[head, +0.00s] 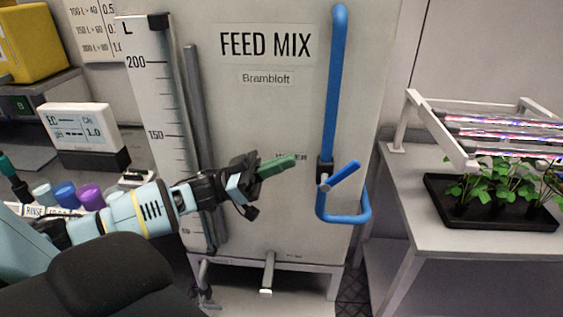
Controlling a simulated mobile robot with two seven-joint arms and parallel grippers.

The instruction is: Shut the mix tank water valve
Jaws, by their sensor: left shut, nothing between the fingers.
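The mix tank (265,120) is a pale upright cabinet marked FEED MIX. A blue water pipe (334,90) runs down its right side and hooks back at the bottom. The valve's blue lever (345,173) sits low on this pipe and slants up to the right from a dark valve body, at an angle to the pipe. My left gripper (277,165) is left of the valve, in front of the tank, apart from the lever. Its green fingertips look shut and empty, pointing right toward the lever, and partly cover a small label. My right gripper is not in view.
A level scale (157,100) stands at the tank's left. A small outlet (268,272) sticks out low in front. At right, a table (420,215) holds a black plant tray (480,222) under a light rack. A meter (80,128) and several coloured caps stand at left.

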